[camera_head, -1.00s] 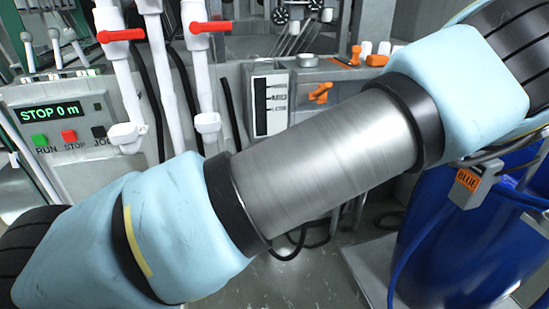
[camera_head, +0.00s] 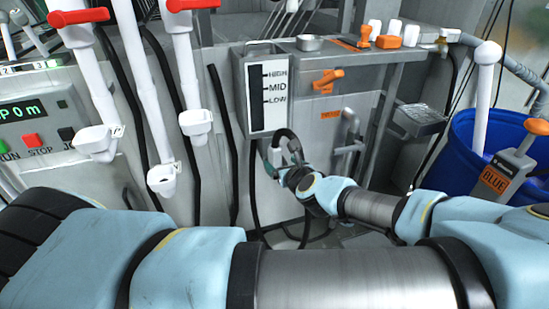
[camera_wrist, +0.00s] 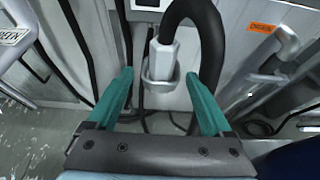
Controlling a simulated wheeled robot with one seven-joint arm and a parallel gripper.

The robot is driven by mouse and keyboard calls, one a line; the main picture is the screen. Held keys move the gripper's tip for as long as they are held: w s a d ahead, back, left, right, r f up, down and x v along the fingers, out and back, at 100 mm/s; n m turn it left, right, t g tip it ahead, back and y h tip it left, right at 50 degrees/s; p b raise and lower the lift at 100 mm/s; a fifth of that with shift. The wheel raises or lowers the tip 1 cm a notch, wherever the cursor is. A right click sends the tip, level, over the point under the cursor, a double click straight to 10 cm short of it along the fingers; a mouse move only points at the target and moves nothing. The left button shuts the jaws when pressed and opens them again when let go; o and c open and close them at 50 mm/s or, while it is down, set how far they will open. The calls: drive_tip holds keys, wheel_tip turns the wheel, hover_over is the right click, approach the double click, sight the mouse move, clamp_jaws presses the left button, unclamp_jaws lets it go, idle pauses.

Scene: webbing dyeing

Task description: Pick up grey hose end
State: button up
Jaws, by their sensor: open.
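A light grey hose end (camera_wrist: 163,55) on a thick black hose (camera_wrist: 205,40) shows in the wrist view. It sits upright in a ring-shaped holder (camera_wrist: 160,83), and the hose arches up and over to the right. My gripper (camera_wrist: 159,75) is open, with one teal finger on each side of the hose end and visible gaps between. In the head view my gripper (camera_head: 281,158) is at the front of the grey machine, below the level gauge. The black hose loop (camera_head: 288,137) shows there, but my gripper and arm largely hide the hose end.
The grey machine (camera_head: 345,105) has a HIGH/MID/LOW gauge (camera_head: 268,90) and an orange valve handle (camera_head: 327,77). White pipes with red handles (camera_head: 78,17) stand at left. A blue barrel (camera_head: 505,135) with a white pipe stands at right. A grey bent pipe (camera_wrist: 287,45) is right of my gripper.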

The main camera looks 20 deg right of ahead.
sight(278, 157)
drive_tip(key=shift+w+f, duration=0.15)
drive_tip(key=shift+w, duration=0.55)
drive_tip(key=shift+p+x, duration=0.4)
drive_tip(key=shift+x, duration=1.1)
drive_tip(key=x, duration=0.3)
drive_tip(key=p+x, duration=0.1)
drive_tip(key=shift+w+d+f, duration=0.1)
drive_tip(key=shift+d, duration=0.25)
clamp_jaws()
